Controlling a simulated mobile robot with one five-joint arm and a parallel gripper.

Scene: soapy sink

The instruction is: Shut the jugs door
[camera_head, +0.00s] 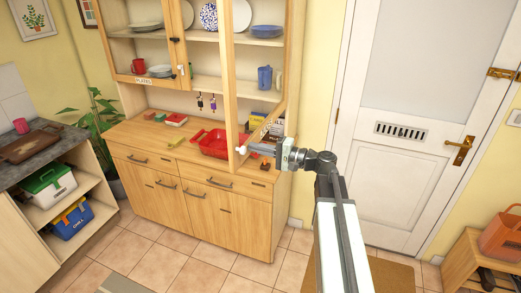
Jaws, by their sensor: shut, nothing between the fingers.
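The jugs door (229,90) is the wooden-framed right-hand door of the upper cabinet. It stands open, swung out into the room, with its free upright edge towards me. Its lower rail slants back to the right and bears a partly hidden label (268,128). Behind it, a blue jug (265,77) stands on the cabinet's lower shelf. My gripper (243,150) is shut and empty at the lower free corner of the door. In this view it overlaps the corner; I cannot tell whether it touches.
The plates door (143,81) on the left looks shut. A red basket (212,143) and small boxes stand on the wooden counter (130,131) below the doors. A white house door (410,130) is at the right. Tiled floor (150,240) lies clear in front of the cabinet.

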